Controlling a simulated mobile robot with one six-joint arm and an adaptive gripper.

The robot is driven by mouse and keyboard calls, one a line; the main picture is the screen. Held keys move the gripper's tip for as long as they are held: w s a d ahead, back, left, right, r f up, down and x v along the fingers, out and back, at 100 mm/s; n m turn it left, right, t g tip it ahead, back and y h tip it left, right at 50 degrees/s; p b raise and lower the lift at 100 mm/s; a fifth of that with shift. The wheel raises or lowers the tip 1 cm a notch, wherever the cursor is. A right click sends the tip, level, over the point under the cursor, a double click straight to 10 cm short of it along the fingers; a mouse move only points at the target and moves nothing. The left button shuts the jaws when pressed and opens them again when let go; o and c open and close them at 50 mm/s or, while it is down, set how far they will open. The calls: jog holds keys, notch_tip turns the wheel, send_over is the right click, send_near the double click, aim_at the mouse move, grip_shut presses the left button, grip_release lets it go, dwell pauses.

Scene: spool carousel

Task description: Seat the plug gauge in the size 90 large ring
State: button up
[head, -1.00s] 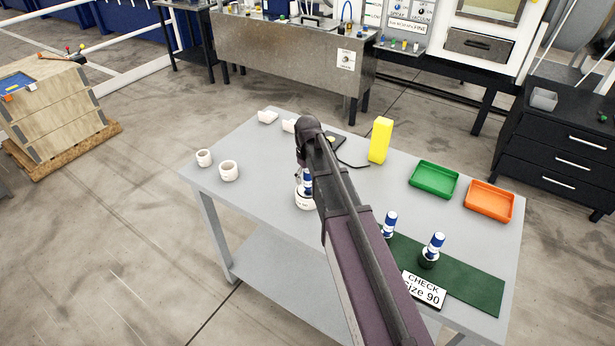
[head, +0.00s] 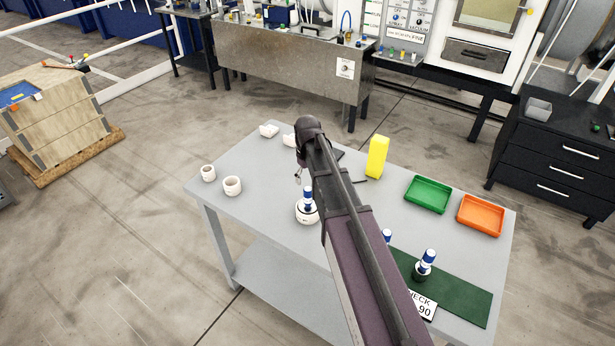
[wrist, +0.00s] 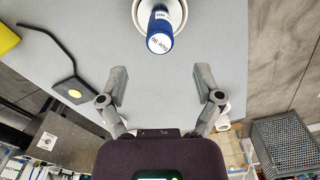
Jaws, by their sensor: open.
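A plug gauge (head: 308,196) with a blue and white handle stands upright in a white ring (head: 306,215) on the grey table. In the wrist view the gauge (wrist: 160,32) shows from above, its end label appearing to carry an upside-down 90. The white ring (wrist: 180,12) surrounds its base; the depth of seating cannot be told. My gripper (wrist: 161,75) is open and empty, its fingers spread on either side below the gauge in the picture and apart from it. In the head view my arm hides most of the gripper (head: 299,173).
Two white rings (head: 208,173) (head: 232,186) stand at the table's left. Two more gauges (head: 387,237) (head: 426,262) stand by a green mat (head: 465,298) with a check sign (head: 423,305). A yellow block (head: 377,157), green tray (head: 427,194) and orange tray (head: 480,215) stand right.

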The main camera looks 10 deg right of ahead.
jog(key=shift+r+p, duration=0.45)
jog(key=shift+r, duration=0.25)
dwell(0.6)
jog(key=s+f+m+b, duration=0.2)
jog(key=s+f+b, duration=0.1)
jog(key=s, duration=0.6)
jog(key=s+d+f+m+b, duration=0.1)
jog(key=s+f+b, duration=0.3)
jog(key=s, duration=0.6)
jog(key=shift+s+f+m+b, duration=0.2)
jog(key=shift+f+m+b, duration=0.1)
jog(key=shift+m, duration=0.6)
